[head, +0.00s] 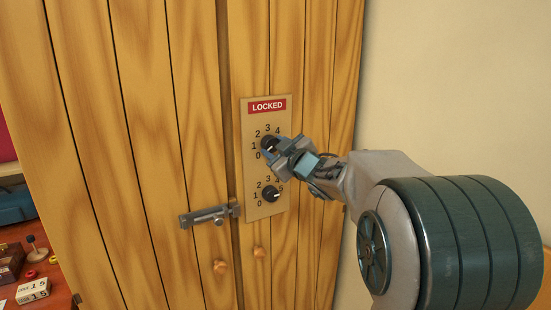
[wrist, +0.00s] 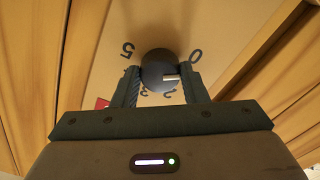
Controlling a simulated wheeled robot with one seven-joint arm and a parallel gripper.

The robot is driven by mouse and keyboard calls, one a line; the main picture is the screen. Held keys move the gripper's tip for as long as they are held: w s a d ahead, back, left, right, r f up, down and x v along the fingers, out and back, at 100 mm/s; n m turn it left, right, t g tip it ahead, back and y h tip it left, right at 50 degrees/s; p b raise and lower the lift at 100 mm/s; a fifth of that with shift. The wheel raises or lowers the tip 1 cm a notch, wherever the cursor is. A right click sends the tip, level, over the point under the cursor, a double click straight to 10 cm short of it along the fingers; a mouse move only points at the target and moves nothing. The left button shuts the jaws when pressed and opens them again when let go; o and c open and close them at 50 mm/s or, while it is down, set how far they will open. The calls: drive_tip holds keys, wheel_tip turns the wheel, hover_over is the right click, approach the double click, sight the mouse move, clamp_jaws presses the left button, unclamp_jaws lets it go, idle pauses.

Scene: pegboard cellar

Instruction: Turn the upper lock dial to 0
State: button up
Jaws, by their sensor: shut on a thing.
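The upper lock dial (head: 267,143) is a round black knob on a tan plate (head: 281,104) fixed to a wooden cabinet door. My gripper (head: 275,146) is shut on this dial, one finger on each side. In the wrist view, the dial (wrist: 157,66) sits between the fingertips (wrist: 161,74). Its white pointer mark points right and slightly down, towards the right finger, between the printed 0 and 2. The 1 is hidden there in that view. In the head view, 0, 1, 2, 3 and 4 show around the dial; my gripper hides the 5.
A red LOCKED sign (head: 267,106) tops the plate. A lower black dial (head: 269,194) sits below my gripper, near my wrist. A metal latch (head: 208,216) crosses the door seam. Two wooden knobs (head: 220,266) are lower down. A cluttered bench is at left.

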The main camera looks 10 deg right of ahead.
drive_tip(key=shift+n+b, duration=0.75)
drive_tip(key=shift+n, duration=0.45)
drive_tip(key=o, duration=1)
drive_tip(key=shift+c, duration=0.2)
drive_tip(key=b+v, duration=0.1)
drive_tip(key=v, duration=1.3)
drive_tip(key=shift+w, duration=0.1)
